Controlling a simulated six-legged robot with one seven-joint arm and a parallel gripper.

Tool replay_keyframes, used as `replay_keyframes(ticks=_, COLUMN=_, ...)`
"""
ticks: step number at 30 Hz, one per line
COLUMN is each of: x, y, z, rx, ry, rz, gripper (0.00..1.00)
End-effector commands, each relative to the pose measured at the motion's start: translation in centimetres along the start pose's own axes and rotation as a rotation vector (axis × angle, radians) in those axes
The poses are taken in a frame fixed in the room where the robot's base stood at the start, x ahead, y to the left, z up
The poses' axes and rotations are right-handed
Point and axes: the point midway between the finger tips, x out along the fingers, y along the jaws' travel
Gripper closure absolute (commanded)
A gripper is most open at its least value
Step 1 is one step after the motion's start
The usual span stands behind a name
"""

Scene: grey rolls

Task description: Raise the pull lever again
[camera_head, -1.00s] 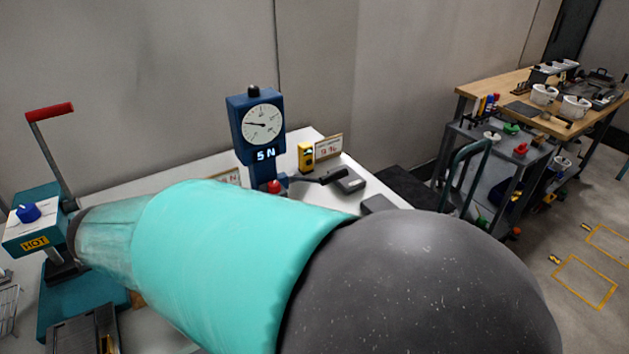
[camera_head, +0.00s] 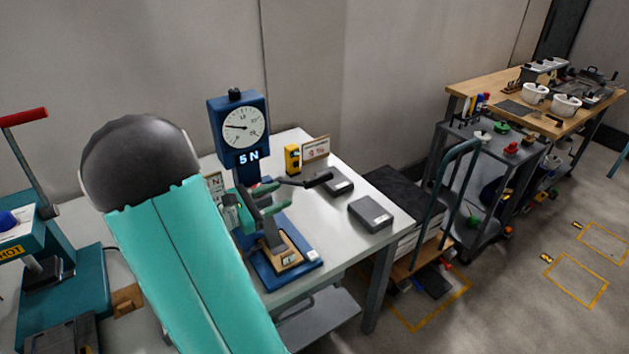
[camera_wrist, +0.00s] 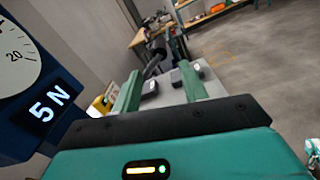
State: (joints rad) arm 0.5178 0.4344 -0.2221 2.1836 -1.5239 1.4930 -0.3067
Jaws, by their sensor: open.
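The pull lever (camera_head: 318,180) has a black grip and juts out to the right, near level, from the blue force tester (camera_head: 240,125) with its round dial and "5 N" readout. The tester also shows at the left of the wrist view (camera_wrist: 45,105). My gripper (camera_head: 270,200) is open in front of the tester's column, its green fingers pointing toward the lever. In the wrist view the black grip (camera_wrist: 153,66) shows between and beyond my fingertips (camera_wrist: 160,70). I see no contact with it. My fingers and hand hide part of the tester's lower column.
A yellow device (camera_head: 292,158) and a sign (camera_head: 316,149) stand behind the lever. Dark grey boxes (camera_head: 371,214) lie right of it on the white table. A teal machine with a red-handled lever (camera_head: 24,117) is at left. A cart (camera_head: 470,170) stands beyond the table.

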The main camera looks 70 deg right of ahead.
Motion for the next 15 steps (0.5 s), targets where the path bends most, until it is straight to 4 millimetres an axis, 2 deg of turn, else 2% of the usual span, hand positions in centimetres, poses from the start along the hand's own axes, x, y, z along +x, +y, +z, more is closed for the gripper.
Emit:
replay_keyframes(ticks=9, x=6.7, y=-0.1, z=0.0, rx=0.0, ry=0.0, rz=-0.006, gripper=0.57)
replay_keyframes(ticks=15, x=10.1, y=0.0, z=0.0, rx=0.001, ry=0.0, rz=-0.004, gripper=0.57)
